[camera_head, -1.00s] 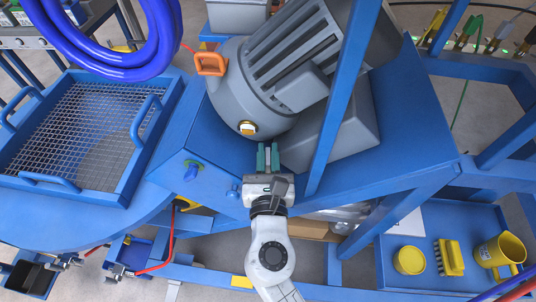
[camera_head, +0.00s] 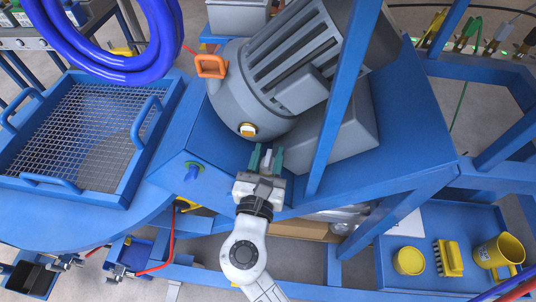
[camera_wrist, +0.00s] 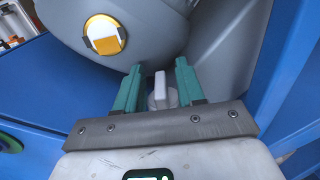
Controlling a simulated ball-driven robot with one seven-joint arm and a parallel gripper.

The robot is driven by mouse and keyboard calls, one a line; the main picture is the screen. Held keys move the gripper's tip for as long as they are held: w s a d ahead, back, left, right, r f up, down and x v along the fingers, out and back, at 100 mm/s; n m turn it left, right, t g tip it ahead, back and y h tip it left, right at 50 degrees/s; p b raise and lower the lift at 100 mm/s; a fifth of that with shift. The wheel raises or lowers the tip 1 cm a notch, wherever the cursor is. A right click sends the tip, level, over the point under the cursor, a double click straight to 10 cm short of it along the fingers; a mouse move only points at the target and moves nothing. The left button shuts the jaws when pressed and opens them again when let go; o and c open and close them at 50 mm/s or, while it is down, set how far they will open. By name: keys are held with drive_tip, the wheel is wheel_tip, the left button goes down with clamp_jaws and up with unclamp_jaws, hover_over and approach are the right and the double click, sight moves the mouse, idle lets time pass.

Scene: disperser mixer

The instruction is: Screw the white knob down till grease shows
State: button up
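The white knob (camera_wrist: 160,91) shows in the wrist view between my two green fingers, with a narrow upright tab on a rounder pale base. A pale part of the knob also shows in the head view (camera_head: 268,158), in front of the grey motor. My gripper (camera_head: 266,160) is open, with one finger on each side of the knob. In the wrist view the gripper (camera_wrist: 157,88) has a visible gap between each finger and the tab. The knob's lower part is hidden behind the gripper's palm bar. I see no grease.
The grey motor (camera_head: 280,85) stands just beyond my fingers, with a yellow-and-white plug (camera_head: 248,130) at left. A blue post (camera_head: 340,90) rises close on the right. A blue mesh tray (camera_head: 85,130) is at left; a yellow brush (camera_head: 448,257) and mug (camera_head: 500,252) lie lower right.

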drive_tip(key=s+a, duration=0.1)
drive_tip(key=s, duration=0.9)
drive_tip(key=shift+s+b, duration=0.35)
drive_tip(key=shift+b, duration=0.05)
